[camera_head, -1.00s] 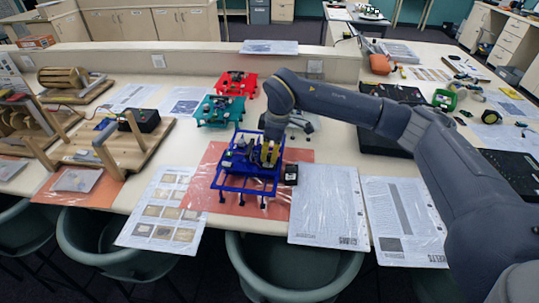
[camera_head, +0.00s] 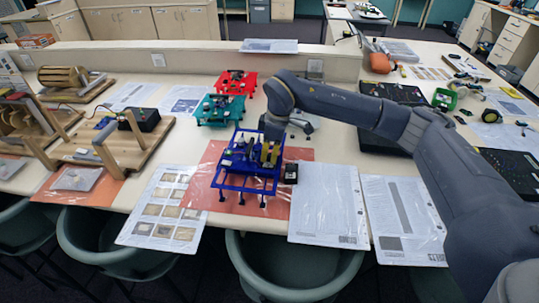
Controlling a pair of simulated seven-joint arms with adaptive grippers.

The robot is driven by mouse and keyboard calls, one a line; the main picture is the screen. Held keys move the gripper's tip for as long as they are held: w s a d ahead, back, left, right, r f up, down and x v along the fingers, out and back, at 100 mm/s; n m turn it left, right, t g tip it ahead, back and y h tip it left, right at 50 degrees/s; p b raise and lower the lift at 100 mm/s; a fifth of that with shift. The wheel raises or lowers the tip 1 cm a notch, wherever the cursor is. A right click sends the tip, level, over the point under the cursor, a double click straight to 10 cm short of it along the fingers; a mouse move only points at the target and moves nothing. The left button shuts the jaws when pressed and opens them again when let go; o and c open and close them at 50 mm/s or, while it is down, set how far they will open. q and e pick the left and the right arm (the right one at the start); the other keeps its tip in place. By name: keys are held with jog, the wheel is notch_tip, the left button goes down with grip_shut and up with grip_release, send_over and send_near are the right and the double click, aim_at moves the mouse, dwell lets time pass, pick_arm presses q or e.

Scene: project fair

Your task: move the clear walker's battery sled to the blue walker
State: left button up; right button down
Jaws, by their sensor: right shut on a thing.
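The blue walker (camera_head: 232,181) stands on an orange mat at the table's middle, a blue frame with thin dark-footed legs. My right gripper (camera_head: 270,152) points down over the right rear part of its deck. It is shut on a yellowish upright piece, which looks like the battery sled; small size and the gripper hide its details. I cannot tell whether the piece is seated or just above the deck. The clear walker (camera_head: 304,123) is behind my right wrist, mostly hidden, with only pale parts showing. My left gripper is out of view.
A small black box (camera_head: 291,173) sits at the blue walker's right side. Teal (camera_head: 219,110) and red (camera_head: 237,83) walkers stand behind it. Wooden machines (camera_head: 125,140) fill the left. Printed sheets (camera_head: 328,205) lie right of the orange mat (camera_head: 205,190). A black case (camera_head: 385,140) lies beneath my arm.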

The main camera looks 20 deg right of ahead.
dwell(0.4)
jog(key=c, duration=1.5)
grip_release()
jog(key=shift+r, duration=3.7)
